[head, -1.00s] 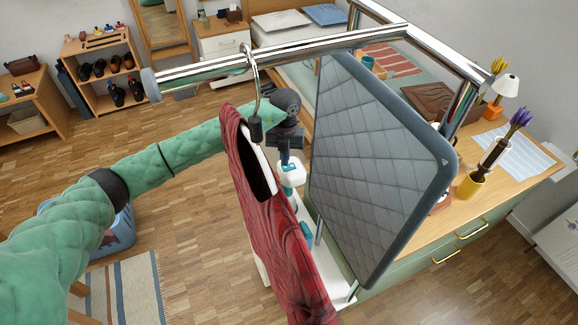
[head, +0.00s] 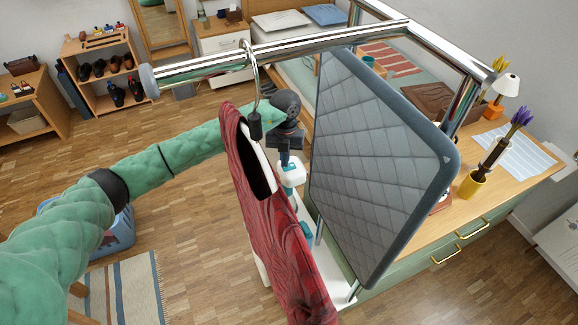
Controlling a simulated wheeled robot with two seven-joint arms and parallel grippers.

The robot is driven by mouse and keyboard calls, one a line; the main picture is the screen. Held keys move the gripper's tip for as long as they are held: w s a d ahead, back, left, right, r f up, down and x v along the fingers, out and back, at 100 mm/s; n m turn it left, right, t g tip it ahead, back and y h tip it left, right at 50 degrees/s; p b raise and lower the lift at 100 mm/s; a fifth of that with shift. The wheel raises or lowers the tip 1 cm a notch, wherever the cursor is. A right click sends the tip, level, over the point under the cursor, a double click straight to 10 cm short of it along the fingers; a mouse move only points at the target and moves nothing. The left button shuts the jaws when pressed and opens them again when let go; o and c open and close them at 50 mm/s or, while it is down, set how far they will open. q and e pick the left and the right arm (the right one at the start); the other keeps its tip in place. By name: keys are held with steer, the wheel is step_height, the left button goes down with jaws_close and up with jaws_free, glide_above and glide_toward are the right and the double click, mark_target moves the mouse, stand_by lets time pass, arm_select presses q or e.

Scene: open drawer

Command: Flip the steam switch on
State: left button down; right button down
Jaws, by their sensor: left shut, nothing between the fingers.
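A red plaid shirt (head: 275,230) hangs on a hanger from a chrome rail (head: 330,43). Behind it stands a white and teal steamer part (head: 292,174), partly hidden by the shirt. My left arm reaches in from the left behind the shirt's collar and the hanger. My left gripper (head: 286,158) is shut and empty, pointing down just above the white and teal part. I cannot tell whether the fingertips touch it. No steam switch can be made out at this size. My right gripper is not in view.
A grey quilted board (head: 370,170) stands upright right of the gripper, close by. The shirt and hanger block the near side. A green dresser (head: 440,262) with a yellow cup (head: 472,185) and a lamp is at the right. Open wooden floor lies left.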

arm_select(q)
steer(key=shift+f+b, duration=0.35)
steer(key=shift+f, duration=0.1)
stand_by(0.3)
steer(key=shift+r, duration=0.15)
steer(key=shift+r+p, duration=1)
steer(key=shift+r, duration=2.4)
